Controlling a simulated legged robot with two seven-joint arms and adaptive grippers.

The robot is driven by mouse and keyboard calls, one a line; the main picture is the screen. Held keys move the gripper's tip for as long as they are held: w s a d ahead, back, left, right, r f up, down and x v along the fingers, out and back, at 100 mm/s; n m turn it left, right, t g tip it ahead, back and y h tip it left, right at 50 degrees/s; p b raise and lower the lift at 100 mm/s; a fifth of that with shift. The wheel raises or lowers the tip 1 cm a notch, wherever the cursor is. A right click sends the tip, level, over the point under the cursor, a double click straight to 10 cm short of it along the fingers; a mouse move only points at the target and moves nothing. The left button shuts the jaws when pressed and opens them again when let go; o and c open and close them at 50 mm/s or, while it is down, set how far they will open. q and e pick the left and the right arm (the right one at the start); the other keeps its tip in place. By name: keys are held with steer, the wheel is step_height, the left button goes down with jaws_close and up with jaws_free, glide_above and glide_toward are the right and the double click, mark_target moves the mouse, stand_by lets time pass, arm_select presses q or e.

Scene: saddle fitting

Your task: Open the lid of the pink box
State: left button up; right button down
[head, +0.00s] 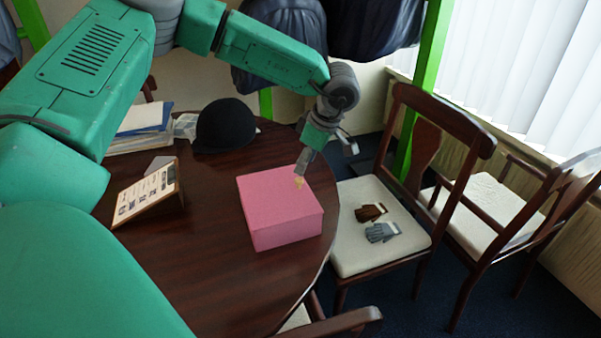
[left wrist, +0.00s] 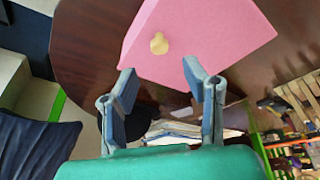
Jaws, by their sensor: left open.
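The pink box (head: 281,206) stands on the round dark wooden table near its right edge, and its lid looks closed. A small yellowish knob (head: 299,182) sits on the box's lid near its back right part. The box (left wrist: 205,35) and the knob (left wrist: 159,43) also show in the left wrist view. My left gripper (head: 326,160) is at the box's back right corner, its fingers spread with nothing between them. In the left wrist view the two fingers (left wrist: 160,72) stand apart, with the knob beyond their tips. My right gripper is not in view.
A black cap (head: 225,125), a stack of papers (head: 142,130) and a propped clipboard (head: 146,193) are on the table. A wooden chair with a pale seat (head: 365,245) holds two pairs of gloves (head: 380,232) right of the table. Table space left of the box is clear.

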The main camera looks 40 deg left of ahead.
arm_select(q)
steer(key=v, duration=0.4)
steer(key=a+v, duration=0.1)
steer(key=shift+d+r, duration=0.15)
steer(key=shift+r, duration=0.4)
steer(key=shift+d, duration=0.2)
